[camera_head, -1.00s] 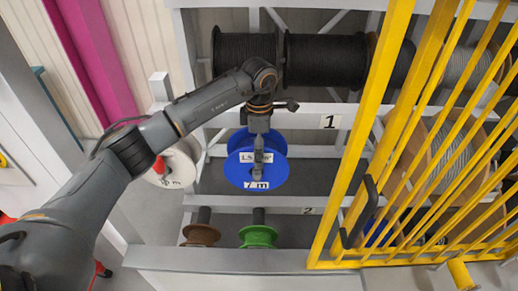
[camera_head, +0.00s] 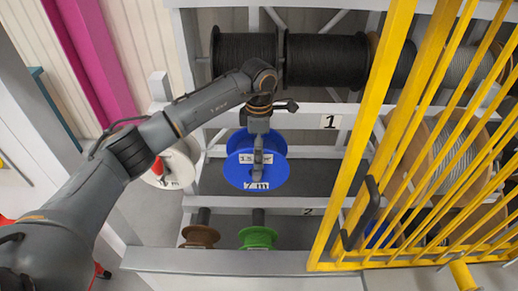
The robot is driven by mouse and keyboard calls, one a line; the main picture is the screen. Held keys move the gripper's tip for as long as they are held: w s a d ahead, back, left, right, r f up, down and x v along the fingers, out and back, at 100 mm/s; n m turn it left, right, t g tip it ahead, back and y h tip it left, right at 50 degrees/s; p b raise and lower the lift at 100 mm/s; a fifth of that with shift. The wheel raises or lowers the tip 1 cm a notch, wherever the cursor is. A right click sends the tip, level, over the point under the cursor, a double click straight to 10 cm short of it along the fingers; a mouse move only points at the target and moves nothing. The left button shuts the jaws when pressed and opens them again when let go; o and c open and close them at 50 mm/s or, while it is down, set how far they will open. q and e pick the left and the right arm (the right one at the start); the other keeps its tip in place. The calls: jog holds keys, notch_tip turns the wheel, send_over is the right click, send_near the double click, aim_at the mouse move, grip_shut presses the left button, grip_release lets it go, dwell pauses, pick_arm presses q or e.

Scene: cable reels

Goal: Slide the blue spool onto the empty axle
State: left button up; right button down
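A blue spool (camera_head: 276,170) with white labels, one reading "7 m", shows at the middle of the rack, with two blue flanges visible. My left gripper (camera_head: 257,172) points down in front of it, overlapping its front flange. The fingers are narrow and seen end-on, so I cannot tell whether they are shut on the spool or only in front of it. My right gripper is not in view. I cannot make out an empty axle; the area behind the blue spool and my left arm is partly hidden.
Black reels (camera_head: 326,61) fill the upper shelf. A brown spool (camera_head: 200,236) and a green spool (camera_head: 258,237) sit below. A white spool (camera_head: 178,166) is at left, partly behind my arm. A yellow barred gate (camera_head: 345,190) with a dark handle (camera_head: 364,213) blocks the right side.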

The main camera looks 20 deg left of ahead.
pick_arm(q)
jog(key=shift+w+a+r, duration=0.15)
jog(key=shift+w+r, duration=0.1)
jog(key=shift+r, duration=0.15)
notch_tip(320, 180, up, 11)
jog(key=shift+s+r, duration=0.15)
jog(key=shift+s, duration=0.1)
jog(key=shift+s, duration=0.1)
